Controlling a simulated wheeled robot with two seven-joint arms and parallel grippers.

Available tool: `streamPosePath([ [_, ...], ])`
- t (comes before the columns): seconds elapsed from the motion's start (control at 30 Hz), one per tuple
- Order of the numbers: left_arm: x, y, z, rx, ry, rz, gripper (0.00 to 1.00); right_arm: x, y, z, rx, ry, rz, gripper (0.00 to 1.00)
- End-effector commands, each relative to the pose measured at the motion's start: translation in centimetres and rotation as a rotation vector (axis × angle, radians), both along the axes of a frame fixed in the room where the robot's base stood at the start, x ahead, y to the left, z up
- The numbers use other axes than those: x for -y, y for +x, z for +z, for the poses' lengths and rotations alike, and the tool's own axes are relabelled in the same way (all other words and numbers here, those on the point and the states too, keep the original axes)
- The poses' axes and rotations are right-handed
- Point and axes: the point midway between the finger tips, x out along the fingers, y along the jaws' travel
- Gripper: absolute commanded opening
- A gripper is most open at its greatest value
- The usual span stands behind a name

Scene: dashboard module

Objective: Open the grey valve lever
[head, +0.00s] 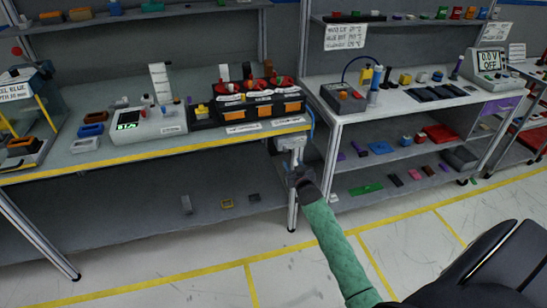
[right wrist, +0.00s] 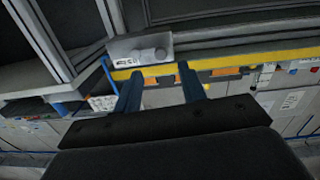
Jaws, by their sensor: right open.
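A light grey valve box (head: 288,144) is mounted at the right front corner of the long workbench, below the yellow edge. In the right wrist view the same grey box (right wrist: 124,48) shows small lettering and a grey rounded part (right wrist: 158,53), which may be the lever. The lever's exact position cannot be told. My right gripper (head: 297,173) is just below and in front of the box and partly covers what hangs under it. In the right wrist view its two blue-grey fingers (right wrist: 159,69) are apart with nothing between them, just short of the box. My left gripper is not in view.
The workbench (head: 60,170) has a yellow front edge and a metal leg (head: 293,205) behind my right gripper. An orange-and-black module (head: 258,108) stands on top near the corner. A second bench (head: 350,112) is to the right across a narrow gap. The floor in front is clear.

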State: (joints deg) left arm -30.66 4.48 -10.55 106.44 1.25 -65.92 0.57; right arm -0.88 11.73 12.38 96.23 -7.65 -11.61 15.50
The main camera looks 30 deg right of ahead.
Motion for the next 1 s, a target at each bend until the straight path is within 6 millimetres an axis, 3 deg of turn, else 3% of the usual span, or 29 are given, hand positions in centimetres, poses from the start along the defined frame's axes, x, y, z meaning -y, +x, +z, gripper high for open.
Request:
streamPosePath([
  [0.27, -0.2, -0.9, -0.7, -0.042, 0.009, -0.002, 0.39, -0.2, 0.6, 1.1, 0.074, 0.051, 0.020, 0.41],
  [0.7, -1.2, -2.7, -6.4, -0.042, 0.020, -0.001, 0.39, 1.0, 5.9, 1.2, 0.071, 0.050, 0.020, 0.41],
  [1.0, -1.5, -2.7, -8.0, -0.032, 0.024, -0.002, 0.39, 1.5, 7.7, 1.0, 0.070, 0.050, 0.020, 0.41],
])
